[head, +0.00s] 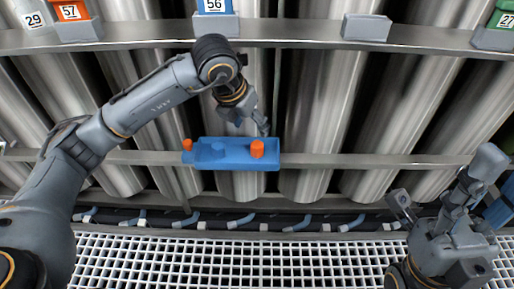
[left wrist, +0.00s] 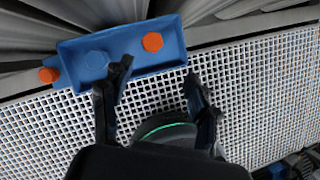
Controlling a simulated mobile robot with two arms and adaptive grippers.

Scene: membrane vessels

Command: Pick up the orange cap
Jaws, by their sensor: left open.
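A blue tray (head: 215,157) is on the rail in front of the steel cylinders. An orange cap (head: 257,148) is at its right end, and it also shows in the left wrist view (left wrist: 152,42). A smaller orange piece (head: 187,145) is at the tray's left end. A blue hexagonal piece (left wrist: 97,60) lies between them. My left gripper (head: 252,122) is just above and behind the tray near the orange cap. In the left wrist view, its fingers (left wrist: 158,75) are apart with nothing between them. My right gripper (head: 445,215) is low at the right, far from the tray, its fingers unclear.
An upper rail (head: 290,33) carries grey holders with numbered containers, such as a blue one (head: 214,7) marked 56. Steel cylinders (head: 395,115) stand behind the rails. A white grating floor (head: 230,258) is below, with hoses (head: 240,220) along its back edge.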

